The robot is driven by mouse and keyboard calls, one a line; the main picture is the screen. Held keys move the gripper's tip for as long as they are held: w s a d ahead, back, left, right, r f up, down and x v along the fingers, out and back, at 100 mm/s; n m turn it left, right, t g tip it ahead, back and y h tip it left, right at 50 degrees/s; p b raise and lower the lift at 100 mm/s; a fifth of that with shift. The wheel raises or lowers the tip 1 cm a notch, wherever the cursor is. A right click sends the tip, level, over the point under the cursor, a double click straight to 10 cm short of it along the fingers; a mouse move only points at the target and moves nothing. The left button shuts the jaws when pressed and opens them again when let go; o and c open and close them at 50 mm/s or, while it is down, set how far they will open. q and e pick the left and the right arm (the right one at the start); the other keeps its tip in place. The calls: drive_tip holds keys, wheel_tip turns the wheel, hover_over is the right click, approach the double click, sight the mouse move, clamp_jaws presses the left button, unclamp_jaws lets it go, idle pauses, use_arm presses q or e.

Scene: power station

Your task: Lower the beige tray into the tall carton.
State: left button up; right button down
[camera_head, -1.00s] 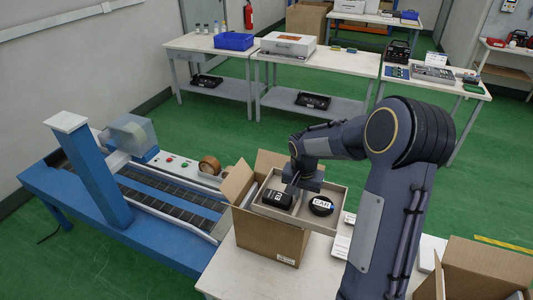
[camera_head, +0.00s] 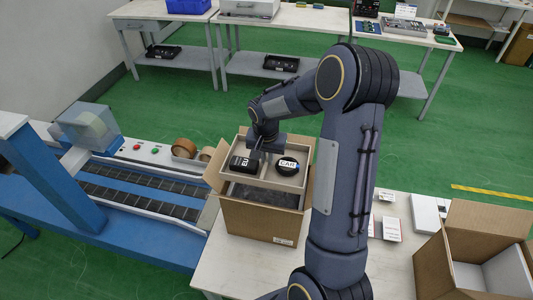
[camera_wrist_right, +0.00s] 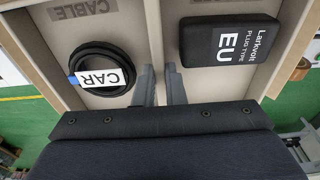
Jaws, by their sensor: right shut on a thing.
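The beige tray (camera_head: 268,183) is at the mouth of the tall carton (camera_head: 258,221), toward its far side. A dark strip of the carton's inside shows in front of the tray; how deep the tray sits I cannot tell. The tray holds a black EU pouch (camera_head: 244,163) and a coiled black cable tagged CAR (camera_head: 287,166). My right gripper (camera_head: 262,154) is shut on the tray's middle divider (camera_wrist_right: 153,30), between pouch and cable; its fingers (camera_wrist_right: 160,82) show in the right wrist view. My left gripper is not in view.
The carton stands on a white table (camera_head: 222,262) with its flaps open. A blue conveyor (camera_head: 120,240) with tape rolls (camera_head: 184,148) lies to the left. Another open carton (camera_head: 435,268), a white box (camera_head: 426,213) and small cards (camera_head: 391,229) are to the right.

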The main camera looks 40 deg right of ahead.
wheel_tip(320, 180, down, 9)
drive_tip(key=b, duration=0.5)
drive_tip(key=shift+r+b, duration=0.2)
drive_tip(key=shift+b, duration=0.1)
drive_tip(key=shift+f+b, duration=0.7)
drive_tip(key=shift+f, duration=0.05)
drive_tip(key=c, duration=1.4)
unclamp_jaws()
drive_tip(key=shift+s, duration=0.1)
wheel_tip(320, 180, up, 22)
drive_tip(key=p, duration=1.4)
